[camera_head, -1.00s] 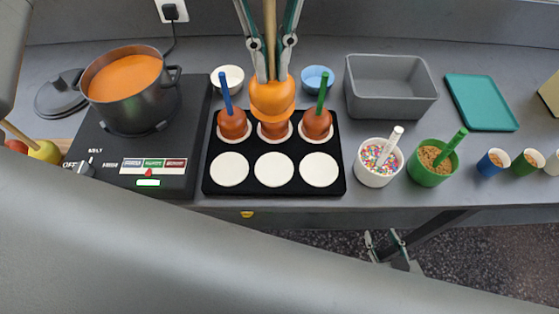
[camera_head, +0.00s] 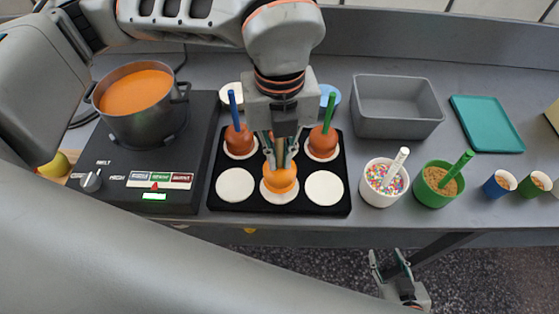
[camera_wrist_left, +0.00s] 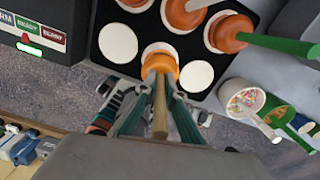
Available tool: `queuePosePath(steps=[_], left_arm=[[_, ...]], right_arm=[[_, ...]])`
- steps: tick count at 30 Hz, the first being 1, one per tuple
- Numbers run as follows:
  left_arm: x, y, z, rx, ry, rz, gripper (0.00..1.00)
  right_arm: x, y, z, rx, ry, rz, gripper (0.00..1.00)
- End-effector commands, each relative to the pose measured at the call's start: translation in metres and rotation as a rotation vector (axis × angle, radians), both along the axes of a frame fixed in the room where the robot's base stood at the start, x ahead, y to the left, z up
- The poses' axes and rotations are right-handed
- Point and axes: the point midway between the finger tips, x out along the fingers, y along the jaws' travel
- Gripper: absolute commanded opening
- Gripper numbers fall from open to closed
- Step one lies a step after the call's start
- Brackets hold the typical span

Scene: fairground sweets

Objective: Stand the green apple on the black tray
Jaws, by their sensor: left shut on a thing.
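My left gripper (camera_head: 279,150) is shut on the wooden stick (camera_wrist_left: 160,110) of an apple coated in glossy orange (camera_head: 280,178). No green skin shows on it. It is upright over the front middle white disc of the black tray (camera_head: 334,207), and the disc's rim shows around it in the wrist view. I cannot tell whether it touches. Brown coated apples stand at the tray's back left (camera_head: 239,139), with a blue stick, and back right (camera_head: 323,140), with a green stick. The back middle place is mostly hidden. My right gripper (camera_head: 391,262) is open and empty below the counter's front edge.
The front left (camera_head: 235,186) and front right (camera_head: 325,188) discs are bare. A pot of orange liquid (camera_head: 140,105) sits on the hotplate at left. A yellowish apple (camera_head: 52,170) is at the far left. Sprinkle cup (camera_head: 384,198), green cup (camera_head: 437,195) and grey bin (camera_head: 397,128) stand right.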

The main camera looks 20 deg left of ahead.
Motion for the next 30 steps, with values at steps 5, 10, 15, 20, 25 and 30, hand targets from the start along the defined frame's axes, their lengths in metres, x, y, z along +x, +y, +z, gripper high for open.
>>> queuePosePath(steps=[5, 10, 15, 20, 25, 30], left_arm=[[-0.001, 0.000, -0.025, 0.001, 0.003, 0.001, 0.00], [0.000, 0.000, -0.028, 0.000, 0.000, 0.000, 0.00], [0.000, 0.000, -0.029, 0.000, 0.000, 0.000, 0.00], [0.000, 0.000, -0.031, 0.001, 0.000, 0.000, 0.17], [0.000, 0.000, -0.031, 0.000, 0.000, 0.000, 0.26], [0.000, 0.000, -0.031, 0.000, 0.000, 0.000, 0.26]], right_arm=[[0.000, 0.000, 0.001, 0.000, 0.000, 0.000, 0.40], [0.000, 0.000, 0.001, -0.001, 0.000, -0.001, 0.40], [0.000, 0.000, -0.001, 0.000, 0.001, 0.000, 0.40], [-0.001, -0.001, -0.005, -0.001, 0.004, 0.000, 0.40], [-0.001, -0.001, -0.005, -0.002, 0.005, -0.001, 0.40], [-0.001, -0.001, -0.005, -0.001, 0.004, 0.000, 0.40]])
